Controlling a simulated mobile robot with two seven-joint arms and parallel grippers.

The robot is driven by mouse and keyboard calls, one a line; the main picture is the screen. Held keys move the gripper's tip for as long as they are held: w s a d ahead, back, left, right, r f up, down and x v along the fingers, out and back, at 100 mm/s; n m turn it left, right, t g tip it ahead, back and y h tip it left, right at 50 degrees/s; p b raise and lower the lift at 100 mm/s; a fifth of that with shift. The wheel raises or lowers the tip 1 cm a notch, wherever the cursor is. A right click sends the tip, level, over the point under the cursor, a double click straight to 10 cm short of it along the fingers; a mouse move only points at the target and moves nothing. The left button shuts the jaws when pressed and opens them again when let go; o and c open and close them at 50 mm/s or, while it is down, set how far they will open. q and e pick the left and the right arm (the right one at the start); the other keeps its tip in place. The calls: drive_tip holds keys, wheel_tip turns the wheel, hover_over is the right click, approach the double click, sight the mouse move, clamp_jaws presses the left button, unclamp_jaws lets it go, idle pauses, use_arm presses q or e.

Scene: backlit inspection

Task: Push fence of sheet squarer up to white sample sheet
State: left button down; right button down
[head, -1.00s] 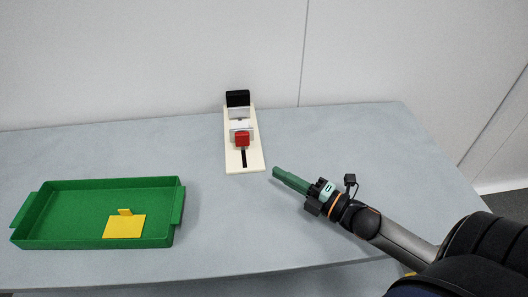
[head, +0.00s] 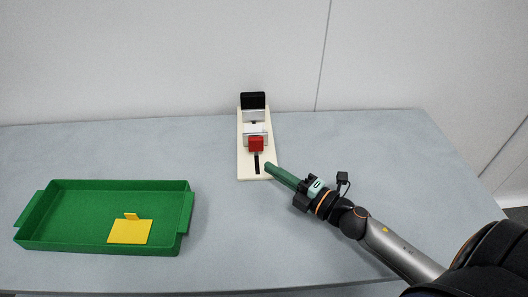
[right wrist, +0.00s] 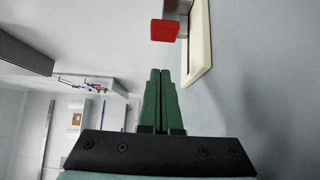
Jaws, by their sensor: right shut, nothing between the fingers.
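The sheet squarer has a cream base (head: 245,168) with a dark slot and a black block (head: 253,100) at its far end. Its pale fence (head: 251,128) carries a red block (head: 256,144) on the near side. A whitish piece (head: 254,116), seemingly the white sample sheet, stands between fence and black block; a gap shows before it. My right gripper (head: 268,167) is shut and empty, its green fingertips by the base's near right edge. In the right wrist view the red block (right wrist: 164,30) lies ahead, apart from the fingertips (right wrist: 160,72). My left gripper is out of view.
A green tray (head: 70,186) stands at the left with a yellow piece (head: 129,232) with an upright tab in it. The grey table (head: 370,150) is clear around the squarer. A pale wall (head: 150,60) rises behind the table.

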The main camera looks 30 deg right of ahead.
sight(260, 145)
drive_tip(key=w, duration=0.5)
drive_tip(key=shift+w+d, duration=0.15)
drive_tip(key=shift+w, duration=0.15)
drive_tip(key=shift+w+d, duration=0.2)
drive_tip(key=shift+w, duration=0.25)
drive_tip(key=shift+w, duration=0.1)
drive_tip(key=shift+w+d, duration=0.3)
drive_tip(key=shift+w, duration=0.25)
drive_tip(key=shift+w+d, duration=0.15)
